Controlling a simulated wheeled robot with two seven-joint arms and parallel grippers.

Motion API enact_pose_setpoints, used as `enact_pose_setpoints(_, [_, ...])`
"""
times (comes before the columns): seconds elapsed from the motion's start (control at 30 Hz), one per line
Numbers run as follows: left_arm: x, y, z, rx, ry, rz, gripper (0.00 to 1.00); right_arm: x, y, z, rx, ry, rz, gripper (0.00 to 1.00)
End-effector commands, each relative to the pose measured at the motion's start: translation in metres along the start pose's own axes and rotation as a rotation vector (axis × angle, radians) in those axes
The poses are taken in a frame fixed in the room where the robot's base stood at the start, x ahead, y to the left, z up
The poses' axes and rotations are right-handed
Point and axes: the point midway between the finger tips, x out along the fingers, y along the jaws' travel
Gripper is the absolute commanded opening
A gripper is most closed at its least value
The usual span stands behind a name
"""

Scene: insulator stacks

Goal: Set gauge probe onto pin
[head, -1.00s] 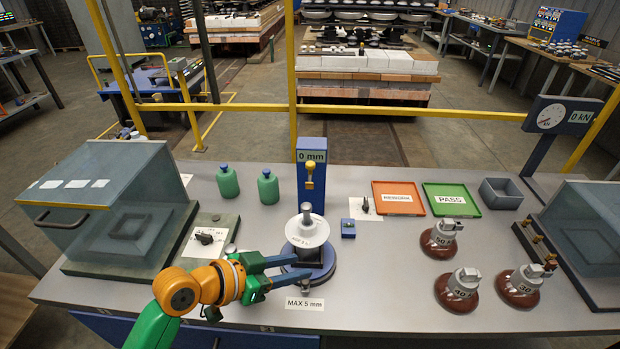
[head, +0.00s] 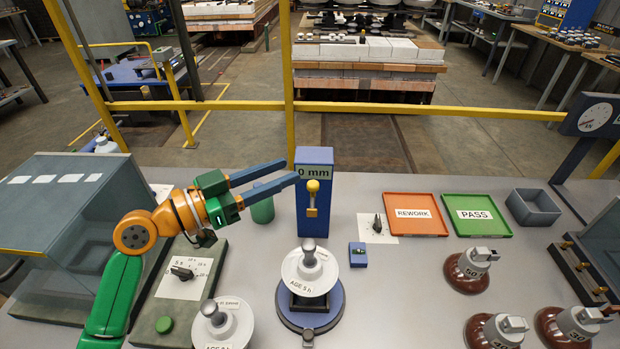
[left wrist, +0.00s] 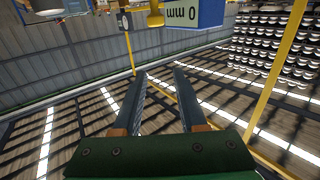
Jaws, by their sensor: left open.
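The gauge is a blue post (head: 329,202) reading 0 mm, with a yellow probe (head: 312,187) on its front. Below it, a white disc (head: 292,272) labelled AGE 5 h, with a grey metal pin (head: 308,256) upright on top, sits on a round blue base (head: 310,321). The probe hangs above the pin, apart from it. My left gripper (head: 292,170) is open and empty, its fingertips just left of the probe near the post. The left wrist view shows its two spread fingers (left wrist: 160,74) with the post (left wrist: 197,13) and probe (left wrist: 155,13) beyond them. My right gripper is not in view.
A second disc with a pin (head: 220,327) stands at front left. Brown insulators (head: 468,283) stand at right.

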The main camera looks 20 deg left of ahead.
Motion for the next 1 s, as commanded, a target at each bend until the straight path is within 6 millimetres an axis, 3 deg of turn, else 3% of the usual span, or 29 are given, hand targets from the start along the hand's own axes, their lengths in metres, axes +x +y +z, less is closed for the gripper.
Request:
enact_pose_setpoints(0.03, [0.000, 0.000, 0.018, 0.000, 0.000, 0.000, 0.41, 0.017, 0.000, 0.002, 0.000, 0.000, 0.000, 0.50])
enact_pose_setpoints(0.1, [0.000, 0.000, 0.029, -0.001, -0.001, 0.000, 0.41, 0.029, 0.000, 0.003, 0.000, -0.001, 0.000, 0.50])
enact_pose_setpoints(0.4, [0.000, 0.000, 0.067, -0.001, -0.001, 0.000, 0.41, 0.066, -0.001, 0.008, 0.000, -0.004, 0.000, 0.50])
enact_pose_setpoints(0.53, [0.010, -0.001, 0.061, -0.006, 0.002, -0.001, 0.41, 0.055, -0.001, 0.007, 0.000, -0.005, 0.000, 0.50])
enact_pose_setpoints(0.8, [0.061, 0.000, 0.060, -0.005, 0.001, -0.001, 0.41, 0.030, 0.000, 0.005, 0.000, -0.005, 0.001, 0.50])
enact_pose_setpoints(1.0, [0.071, 0.000, 0.064, -0.001, -0.002, 0.000, 0.41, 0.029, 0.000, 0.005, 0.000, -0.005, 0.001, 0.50])
